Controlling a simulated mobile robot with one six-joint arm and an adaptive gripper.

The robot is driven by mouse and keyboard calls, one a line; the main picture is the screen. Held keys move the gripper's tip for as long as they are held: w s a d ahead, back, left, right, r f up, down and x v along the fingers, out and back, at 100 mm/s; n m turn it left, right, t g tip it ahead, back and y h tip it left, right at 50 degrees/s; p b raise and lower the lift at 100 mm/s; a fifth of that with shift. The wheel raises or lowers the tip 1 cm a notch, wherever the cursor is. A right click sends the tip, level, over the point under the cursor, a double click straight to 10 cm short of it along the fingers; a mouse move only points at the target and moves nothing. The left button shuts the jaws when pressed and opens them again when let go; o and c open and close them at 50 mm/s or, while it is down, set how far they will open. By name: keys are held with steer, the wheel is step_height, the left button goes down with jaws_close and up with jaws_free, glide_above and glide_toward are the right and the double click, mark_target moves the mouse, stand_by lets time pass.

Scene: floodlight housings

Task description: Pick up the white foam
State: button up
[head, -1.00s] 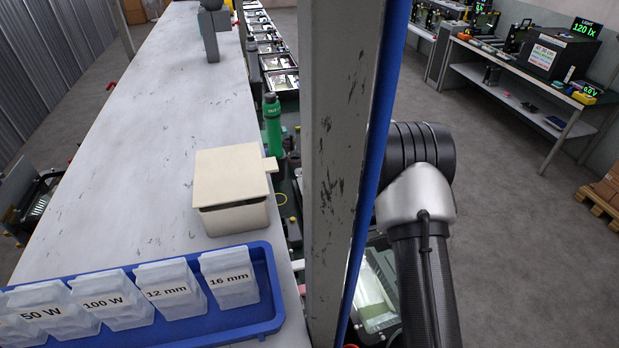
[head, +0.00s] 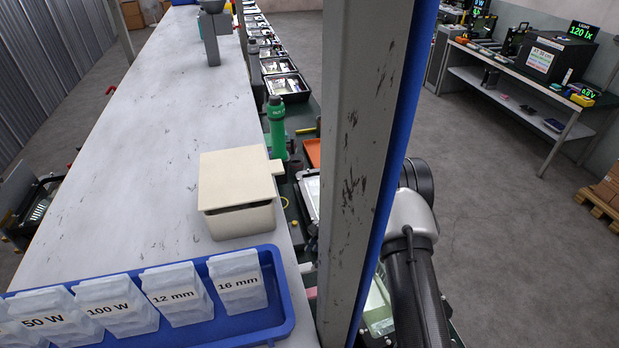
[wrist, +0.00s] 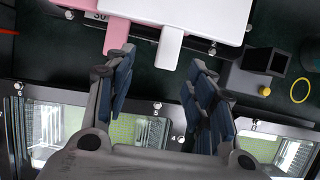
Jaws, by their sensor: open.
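In the wrist view, a flat white piece (wrist: 208,12) with a narrow tab lies at the top edge, partly cut off. It looks like the white foam, but I cannot be sure. Its tab points down toward my gripper (wrist: 161,60). A pink piece (wrist: 116,36) with a similar tab lies just left of it, partly under it. My gripper is open, with nothing between its fingers. The white tab lies beyond the fingertips, roughly in line with the gap. In the head view the post hides my gripper.
A grey post (head: 352,150) stands in front of my arm. A black block (wrist: 266,60) and a yellow ring (wrist: 300,91) lie right of the gripper, floodlight housings (wrist: 140,130) below. A cream lidded box (head: 238,180), green bottle (head: 276,125) and blue bin tray (head: 283,300) stand left of the post.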

mark_target(306, 270)
steer(key=x, duration=0.5)
steer(key=shift+a+f, duration=0.25)
steer(key=shift+a, duration=0.2)
steer(key=shift+c, duration=0.4)
steer(key=c, duration=1)
